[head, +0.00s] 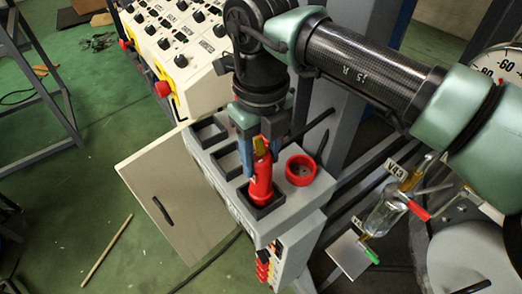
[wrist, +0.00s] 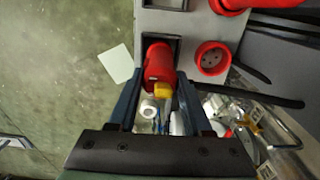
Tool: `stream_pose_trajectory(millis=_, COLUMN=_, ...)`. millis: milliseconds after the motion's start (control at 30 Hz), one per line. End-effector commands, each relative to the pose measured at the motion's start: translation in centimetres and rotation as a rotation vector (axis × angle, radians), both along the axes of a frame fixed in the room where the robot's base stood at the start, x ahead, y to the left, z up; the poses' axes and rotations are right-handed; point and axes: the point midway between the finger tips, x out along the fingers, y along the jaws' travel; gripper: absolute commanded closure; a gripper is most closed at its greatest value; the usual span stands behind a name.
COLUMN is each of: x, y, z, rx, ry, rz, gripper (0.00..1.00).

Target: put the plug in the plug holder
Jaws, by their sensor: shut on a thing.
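The red plug (head: 262,182), with a yellow part at its upper end, stands roughly upright between the fingers of my gripper (head: 261,158). My gripper is shut on it. Its lower end is at the front square, dark-rimmed opening of the grey plug holder (head: 264,210); how deep it sits I cannot tell. In the wrist view the plug (wrist: 159,63) shows between the two fingers of my gripper (wrist: 160,82), overlapping the square opening (wrist: 158,38). The plug hides most of that opening.
A round red socket (head: 300,170) is just right of the plug; it also shows in the wrist view (wrist: 212,58). Other square openings (head: 229,160) lie behind. A knobbed control panel (head: 180,45) stands behind left. Glassware with valves (head: 384,212) is at right.

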Motion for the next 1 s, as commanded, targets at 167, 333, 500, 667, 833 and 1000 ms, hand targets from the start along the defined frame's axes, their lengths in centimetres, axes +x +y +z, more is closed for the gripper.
stream_pose_trajectory(millis=167, x=0.0, y=0.0, z=-0.1, rx=0.0, ry=-0.001, rz=0.0, gripper=1.0)
stream_pose_trajectory(millis=333, x=0.0, y=0.0, z=-0.3, rx=-0.001, ry=-0.001, rz=0.0, gripper=0.4)
stream_pose_trajectory(millis=500, x=0.0, y=0.0, z=-0.3, rx=-0.001, ry=-0.001, rz=0.0, gripper=0.2)
stream_pose_trajectory(millis=667, x=0.0, y=0.0, z=-0.3, rx=-0.001, ry=-0.001, rz=0.0, gripper=0.2)
stream_pose_trajectory(millis=833, x=0.0, y=0.0, z=0.3, rx=0.0, ry=0.0, rz=0.001, gripper=0.2)
stream_pose_trajectory(millis=1000, x=0.1, y=0.0, z=2.8, rx=-0.003, ry=-0.005, rz=0.0, gripper=0.2)
